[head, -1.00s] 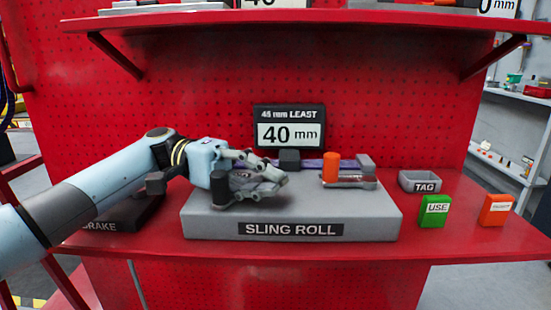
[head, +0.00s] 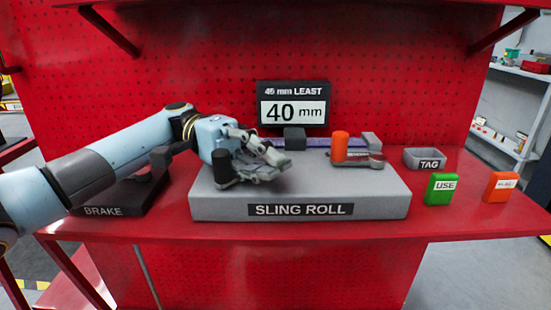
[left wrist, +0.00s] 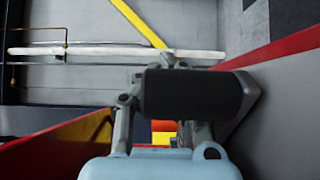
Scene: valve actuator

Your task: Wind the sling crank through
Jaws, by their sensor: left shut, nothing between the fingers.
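The grey sling roll block (head: 375,206) sits on the red bench, labelled SLING ROLL. On its right side an orange upright handle (head: 340,146) stands on the left end of a grey crank arm (head: 362,160). A purple sling strap (head: 316,142) runs behind, between a dark block (head: 294,139) and a grey upright. My left gripper (head: 272,163) is shut and empty over the block's left half, apart from the orange handle. A dark cylinder (head: 224,168) stands beside it; a dark cylinder (left wrist: 193,92) also crosses the left wrist view, hiding part of the fingers. My right gripper is not in view.
A sign (head: 292,105) reads 45 mm least, 40 mm. A grey TAG tray (head: 425,158), green USE block (head: 441,188) and orange block (head: 501,186) are at right. The dark BRAKE base (head: 125,197) is at left, partly behind my arm. The red shelf is overhead.

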